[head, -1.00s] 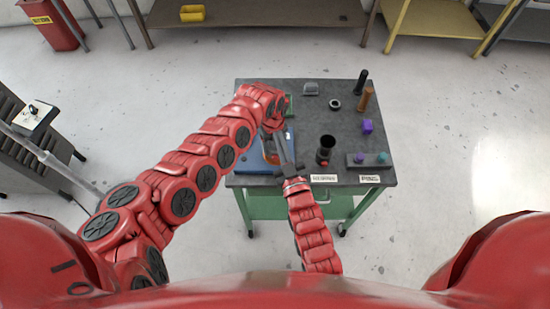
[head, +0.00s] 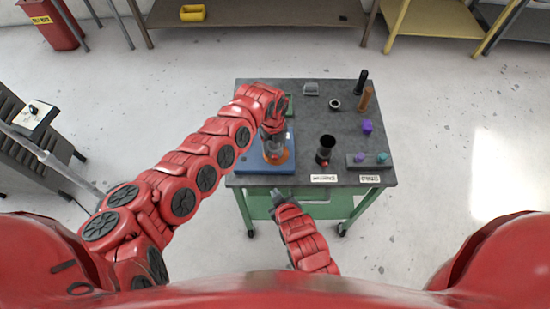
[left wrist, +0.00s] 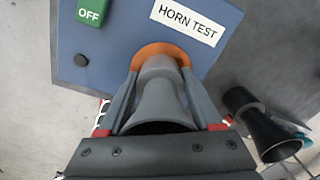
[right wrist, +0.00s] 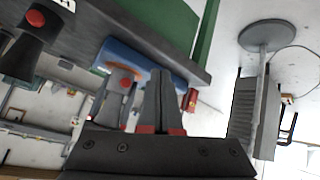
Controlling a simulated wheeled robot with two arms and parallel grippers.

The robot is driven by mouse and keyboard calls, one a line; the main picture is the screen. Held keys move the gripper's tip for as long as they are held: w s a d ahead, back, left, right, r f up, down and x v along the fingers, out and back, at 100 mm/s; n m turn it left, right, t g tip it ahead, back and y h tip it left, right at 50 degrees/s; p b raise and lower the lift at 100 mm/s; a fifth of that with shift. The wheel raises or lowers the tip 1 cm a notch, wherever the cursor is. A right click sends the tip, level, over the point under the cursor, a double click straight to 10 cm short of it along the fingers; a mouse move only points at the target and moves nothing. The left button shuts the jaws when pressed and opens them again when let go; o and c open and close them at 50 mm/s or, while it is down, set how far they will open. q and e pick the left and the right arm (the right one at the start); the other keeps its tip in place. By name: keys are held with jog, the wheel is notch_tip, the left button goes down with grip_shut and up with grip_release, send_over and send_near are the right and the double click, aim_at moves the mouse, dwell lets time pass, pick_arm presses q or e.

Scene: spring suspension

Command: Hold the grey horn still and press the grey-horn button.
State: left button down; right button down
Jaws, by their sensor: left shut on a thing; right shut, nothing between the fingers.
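The grey horn (left wrist: 162,103) stands on an orange disc (left wrist: 160,50) on the blue horn test board (left wrist: 110,55). My left gripper (left wrist: 160,88) is shut on the horn, one finger on each side. In the head view my left gripper (head: 272,132) hides part of the horn. In the right wrist view the grey horn (right wrist: 108,108) shows a round red button (right wrist: 125,83) on its side. My right gripper (right wrist: 160,75) is shut and empty. In the head view the right gripper (head: 281,197) is just in front of the table's front edge, apart from the horn.
A black horn (head: 326,148) with a red part stands right of the blue board. A grey strip (head: 370,165) carries purple and teal pieces. A purple block (head: 367,127), black ring (head: 335,105) and two upright cylinders sit farther back. Two labels lie along the table's front edge.

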jog(key=shift+w, duration=0.1)
send_near(273, 160)
jog(key=shift+w+a+f, duration=0.25)
jog(key=shift+w+f, duration=0.15)
jog(key=shift+f, duration=0.5)
jog(key=shift+w+a+f, duration=0.25)
jog(key=shift+w+f, duration=0.2)
jog(key=shift+f, duration=0.4)
jog(key=shift+w+a+f, duration=0.3)
jog(key=shift+w+f, duration=0.1)
jog(key=shift+f, duration=0.5)
jog(key=shift+w, duration=1)
dwell(0.5)
jog(key=shift+s+r, duration=0.1)
jog(key=shift+s, duration=0.95)
jog(key=s, duration=0.5)
dwell(0.7)
